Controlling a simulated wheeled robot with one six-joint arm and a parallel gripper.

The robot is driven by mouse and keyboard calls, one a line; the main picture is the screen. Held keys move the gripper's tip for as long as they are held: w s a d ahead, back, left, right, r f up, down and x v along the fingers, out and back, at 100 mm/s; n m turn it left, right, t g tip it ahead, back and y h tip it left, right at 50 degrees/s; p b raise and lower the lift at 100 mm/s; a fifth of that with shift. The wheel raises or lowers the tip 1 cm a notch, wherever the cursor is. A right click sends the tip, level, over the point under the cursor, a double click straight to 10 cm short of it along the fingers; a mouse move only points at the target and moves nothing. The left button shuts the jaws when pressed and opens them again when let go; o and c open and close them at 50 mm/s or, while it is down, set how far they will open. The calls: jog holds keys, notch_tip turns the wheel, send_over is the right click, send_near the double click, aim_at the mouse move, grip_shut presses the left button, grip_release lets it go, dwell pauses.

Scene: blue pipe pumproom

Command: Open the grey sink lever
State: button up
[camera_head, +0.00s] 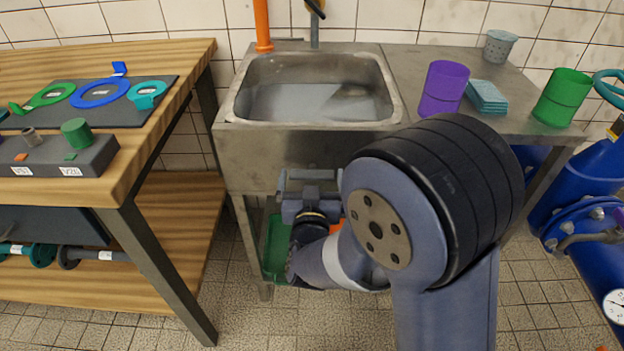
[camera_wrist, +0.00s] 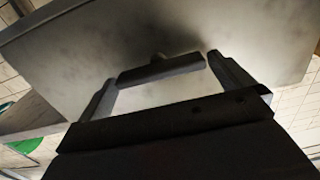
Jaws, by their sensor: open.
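The steel sink (camera_head: 305,150) is in the middle of the head view, with a plain front panel. In the wrist view a dark grey bar (camera_wrist: 160,70) on a short stem stands out from a grey surface, which looks like the sink's front; it appears to be the lever. My gripper (camera_head: 311,175) is open in front of the panel, just below the rim. In the wrist view its fingers (camera_wrist: 162,66) stand at either end of the bar. I cannot tell whether they touch it.
A wooden bench (camera_head: 165,100) stands at left, with valve parts on it. Purple (camera_head: 443,88) and green (camera_head: 562,97) cups and blue cloths (camera_head: 486,96) are on the counter at right. A green bin (camera_head: 275,250) is under the sink. Blue pipes (camera_head: 590,190) stand far right.

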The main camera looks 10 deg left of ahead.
jog(key=shift+c, duration=0.4)
jog(key=c, duration=0.6)
jog(key=n+p, duration=0.1)
jog(key=n, duration=0.3)
jog(key=shift+a+n, duration=0.1)
jog(key=shift+n, duration=0.3)
jog(key=n+p, duration=0.2)
jog(key=n, duration=0.3)
jog(key=shift+f+n, duration=0.1)
jog(key=shift+n, duration=0.2)
jog(key=shift+a, duration=0.1)
jog(key=o, duration=0.7)
